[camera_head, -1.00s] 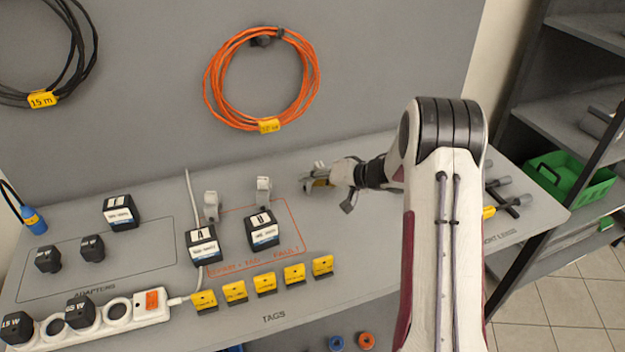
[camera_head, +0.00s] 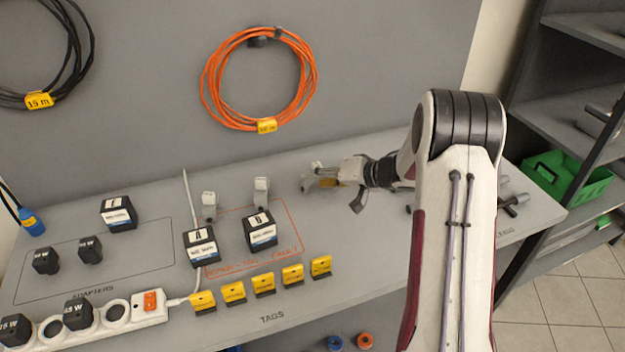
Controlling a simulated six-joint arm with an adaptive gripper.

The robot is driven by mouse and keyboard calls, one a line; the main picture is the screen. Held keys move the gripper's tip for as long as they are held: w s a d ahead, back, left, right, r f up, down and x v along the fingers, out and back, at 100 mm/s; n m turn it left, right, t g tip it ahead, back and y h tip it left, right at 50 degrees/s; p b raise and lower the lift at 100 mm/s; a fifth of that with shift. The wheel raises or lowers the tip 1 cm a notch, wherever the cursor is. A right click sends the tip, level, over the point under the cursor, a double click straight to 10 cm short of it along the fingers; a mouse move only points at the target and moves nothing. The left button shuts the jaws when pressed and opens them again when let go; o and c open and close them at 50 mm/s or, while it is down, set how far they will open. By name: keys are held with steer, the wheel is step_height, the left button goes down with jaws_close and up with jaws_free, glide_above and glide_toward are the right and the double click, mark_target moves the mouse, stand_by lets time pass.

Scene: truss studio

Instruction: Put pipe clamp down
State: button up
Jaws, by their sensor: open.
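My gripper (camera_head: 312,180) is over the back of the grey table, right of the orange-outlined area, and its fingers point left. It is open. A small light grey piece (camera_head: 317,166) shows at the fingers. It looks like a pipe clamp, but I cannot tell whether it touches the fingers or the table. Two similar light grey pieces, a left clamp (camera_head: 209,204) and a right clamp (camera_head: 262,191), stand upright behind the black boxes A (camera_head: 200,246) and B (camera_head: 261,232).
Several yellow tags (camera_head: 264,284) line the table (camera_head: 350,285) front. A white power strip (camera_head: 150,308) and black adapters (camera_head: 46,261) are at left. Black-handled items (camera_head: 513,203) lie right of my arm. An orange cable coil (camera_head: 266,125) hangs behind.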

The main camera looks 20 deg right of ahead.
steer(key=v, duration=0.8)
steer(key=shift+s, duration=0.2)
steer(key=shift+r, duration=0.1)
step_height(320, 180, up, 17)
steer(key=d+t+h, duration=0.1)
steer(key=t+h, duration=0.2)
steer(key=h, duration=0.5)
steer(key=s+r+g+h, duration=0.1)
steer(key=s+r+h, duration=0.15)
steer(key=s, duration=0.35)
steer(key=s+a+f+n+g+y, duration=0.1)
steer(key=s+a, duration=0.4)
steer(key=s, duration=0.5)
steer(key=s+a+f+n+g+y, duration=0.1)
steer(key=s+a+f+g, duration=0.1)
steer(key=s+a, duration=0.4)
steer(key=s+a+f+n+g+y, duration=0.1)
steer(key=s+a, duration=0.5)
steer(key=s, duration=0.8)
steer(key=shift+s+f+n+g+y, duration=0.3)
steer(key=shift+s+f+g+y, duration=0.1)
steer(key=shift+f+g, duration=0.5)
steer(key=shift+a+r, duration=0.1)
stand_by(0.8)
